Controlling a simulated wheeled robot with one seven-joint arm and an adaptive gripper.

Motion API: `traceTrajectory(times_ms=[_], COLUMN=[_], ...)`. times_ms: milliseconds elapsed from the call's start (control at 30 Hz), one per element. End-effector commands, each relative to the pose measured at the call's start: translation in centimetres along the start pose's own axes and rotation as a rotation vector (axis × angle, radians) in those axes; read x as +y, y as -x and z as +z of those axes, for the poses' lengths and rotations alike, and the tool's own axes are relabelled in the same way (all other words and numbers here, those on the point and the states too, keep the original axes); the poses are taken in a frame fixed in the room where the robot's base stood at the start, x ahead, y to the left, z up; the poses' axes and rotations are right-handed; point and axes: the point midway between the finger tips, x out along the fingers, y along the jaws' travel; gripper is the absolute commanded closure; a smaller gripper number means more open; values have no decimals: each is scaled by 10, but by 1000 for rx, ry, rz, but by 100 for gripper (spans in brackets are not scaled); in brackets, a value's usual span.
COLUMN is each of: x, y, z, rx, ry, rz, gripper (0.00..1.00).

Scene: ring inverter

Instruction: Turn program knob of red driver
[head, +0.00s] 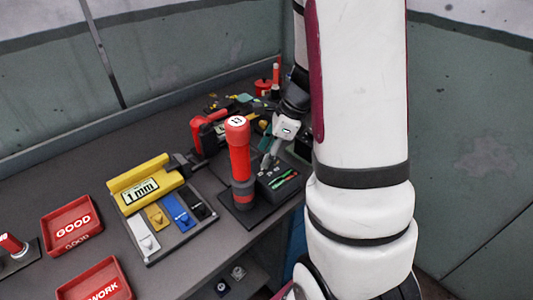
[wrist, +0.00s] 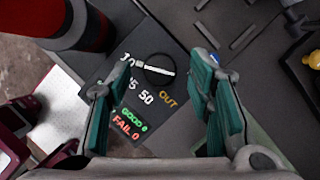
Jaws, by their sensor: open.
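The red driver (head: 239,150) stands upright on a dark base in the head view, and part of its red and dark body (wrist: 85,22) shows at the top left of the wrist view. Beside it is a dark panel (wrist: 97,75) with printed numbers, OUT, GOOD and FAIL. The round black program knob (wrist: 158,69) has a white pointer bar. My gripper (wrist: 163,66) is open, its teal fingers on either side of the knob in the picture; I cannot tell whether they touch it. In the head view my gripper (head: 270,156) is above the panel box (head: 279,180).
A yellow tool marked 1 mm (head: 147,186) and a rack of coloured gauges (head: 168,222) lie left of the driver. Red trays (head: 72,223) stand farther left. Several tools crowd the bench behind. A yellow object (wrist: 313,60) shows at the wrist view's right edge.

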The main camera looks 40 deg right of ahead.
Motion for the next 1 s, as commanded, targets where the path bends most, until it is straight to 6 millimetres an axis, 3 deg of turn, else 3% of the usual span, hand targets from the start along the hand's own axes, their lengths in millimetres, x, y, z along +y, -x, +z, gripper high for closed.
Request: traceTrajectory(times_ms=[367,567,1000], x=[0,0,0], y=[-5,-4,-5], z=[0,0,0], rx=[0,0,1], ry=[-1,-1,69], rz=[0,0,31], gripper=[55,100,100])
